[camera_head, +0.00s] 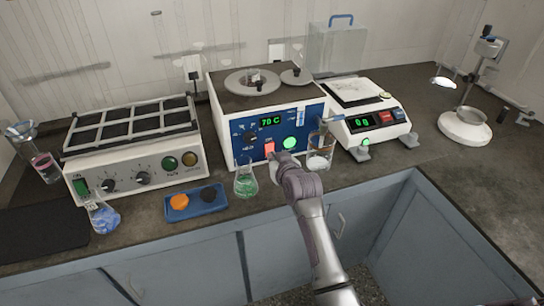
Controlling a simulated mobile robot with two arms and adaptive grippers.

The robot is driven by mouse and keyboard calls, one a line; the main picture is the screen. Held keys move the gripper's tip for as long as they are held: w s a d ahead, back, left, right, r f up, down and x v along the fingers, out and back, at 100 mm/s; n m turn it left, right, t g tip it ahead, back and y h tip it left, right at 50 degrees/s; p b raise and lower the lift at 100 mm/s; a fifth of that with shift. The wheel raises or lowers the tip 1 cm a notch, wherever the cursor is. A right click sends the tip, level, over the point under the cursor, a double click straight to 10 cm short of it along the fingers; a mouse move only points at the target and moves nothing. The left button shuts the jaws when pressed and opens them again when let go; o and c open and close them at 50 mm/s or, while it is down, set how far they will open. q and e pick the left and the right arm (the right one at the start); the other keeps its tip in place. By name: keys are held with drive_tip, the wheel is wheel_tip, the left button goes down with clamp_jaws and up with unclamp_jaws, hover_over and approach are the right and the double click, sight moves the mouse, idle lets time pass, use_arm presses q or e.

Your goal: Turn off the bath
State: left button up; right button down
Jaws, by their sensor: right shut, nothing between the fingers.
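The bath (246,126) is a white box with a blue front panel in the middle of the bench. Its display (272,122) reads 70 C in green. A red switch (269,146) shows on its panel, with a lit green round lamp (290,143) to the right. My right gripper (279,158) is shut and empty, just in front of the panel below the switch and the lamp. I cannot tell whether its tips touch the switch. My left gripper is not in view.
A flask of green liquid (245,182) and a beaker (319,160) stand close on either side of my right gripper. A blue tray (194,205) lies to the left. A multi-place heater (135,165) and a balance (372,122) flank the bath.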

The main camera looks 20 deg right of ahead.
drive_tip(key=shift+w+f, duration=0.2)
drive_tip(key=shift+w, duration=0.4)
